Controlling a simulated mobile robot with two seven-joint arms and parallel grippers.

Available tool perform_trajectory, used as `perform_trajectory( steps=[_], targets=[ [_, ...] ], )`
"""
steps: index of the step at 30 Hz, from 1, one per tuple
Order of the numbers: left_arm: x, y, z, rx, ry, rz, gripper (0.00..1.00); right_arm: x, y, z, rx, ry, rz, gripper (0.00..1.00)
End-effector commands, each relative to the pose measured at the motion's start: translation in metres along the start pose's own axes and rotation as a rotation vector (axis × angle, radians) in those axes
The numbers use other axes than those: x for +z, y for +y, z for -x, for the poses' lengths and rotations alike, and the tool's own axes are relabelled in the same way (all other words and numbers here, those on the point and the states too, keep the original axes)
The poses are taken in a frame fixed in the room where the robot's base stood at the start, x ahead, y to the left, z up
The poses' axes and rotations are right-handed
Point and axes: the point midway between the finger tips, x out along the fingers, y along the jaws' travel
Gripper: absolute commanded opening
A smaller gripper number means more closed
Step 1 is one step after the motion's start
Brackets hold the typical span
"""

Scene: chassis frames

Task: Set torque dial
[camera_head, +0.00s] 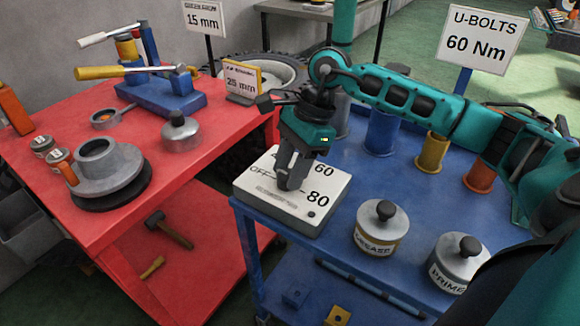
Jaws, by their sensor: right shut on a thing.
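The torque dial unit is a pale box (318,217) on the near left corner of the blue table. Its top shows "60", "80" and "OFF", and other marks are partly covered. My right gripper (291,180) points down onto the top of the box and is shut on the dial knob, which the fingers hide almost wholly. The knob's setting cannot be read. A sign (484,38) at the top right reads "U-BOLTS 60 Nm". My left gripper is not in view.
A grease pot (381,228) and a primer pot (458,262) stand right of the box. Blue, yellow and orange spools (431,151) stand behind. The red table (60,205) at left holds a blue press (165,95), a grey hub (108,170) and a lidded pot (181,133).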

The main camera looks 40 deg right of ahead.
Motion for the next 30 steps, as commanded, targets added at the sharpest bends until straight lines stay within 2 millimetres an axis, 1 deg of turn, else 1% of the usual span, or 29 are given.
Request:
perform_trajectory(
  steps=[5, 21, 30],
  targets=[
    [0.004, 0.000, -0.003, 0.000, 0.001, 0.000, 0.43, -0.001, 0.001, -0.001, -0.046, 0.003, -0.100, 0.12],
    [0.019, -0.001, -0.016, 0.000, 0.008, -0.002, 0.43, 0.000, 0.003, -0.002, -0.237, 0.001, -0.555, 0.12],
    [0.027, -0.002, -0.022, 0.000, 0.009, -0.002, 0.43, 0.001, 0.004, -0.002, -0.322, 0.000, -0.765, 0.12]
  ],
)
